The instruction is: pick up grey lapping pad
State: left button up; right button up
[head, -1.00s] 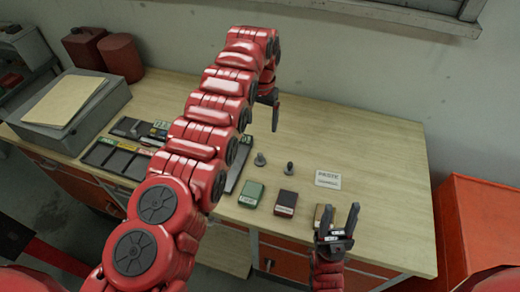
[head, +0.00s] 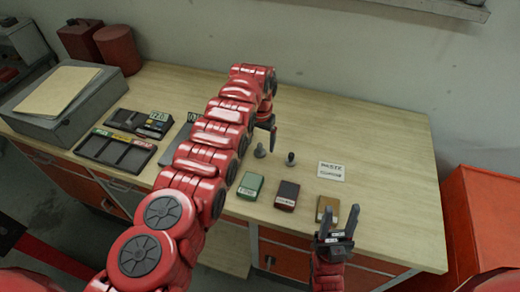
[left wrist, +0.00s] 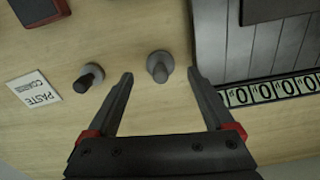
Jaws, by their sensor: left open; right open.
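A small light-grey knobbed piece, which looks like the grey lapping pad (head: 260,151), stands on the wooden bench. In the left wrist view the grey pad (left wrist: 160,68) lies between the fingertips, apart from both. A darker knobbed piece (head: 291,159) stands just to its right; in the left wrist view it (left wrist: 89,77) is outside the left finger. My left gripper (head: 270,132) is open and empty, close to the grey pad; its height above the bench is hard to tell. My right gripper (head: 336,226) is open and empty at the bench's front edge.
Green (head: 251,186), dark red (head: 287,194) and tan (head: 327,209) blocks lie along the front. A paste label (head: 331,171) lies right. A slotted black tray (head: 115,152) and a grey case (head: 62,103) are at left. The bench's right side is clear.

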aim_at(260, 144)
pick_arm(q)
notch_tip(260, 144, down, 3)
jog(key=shift+f+b, duration=0.1)
jog(key=shift+b, duration=1.05)
grip_shut()
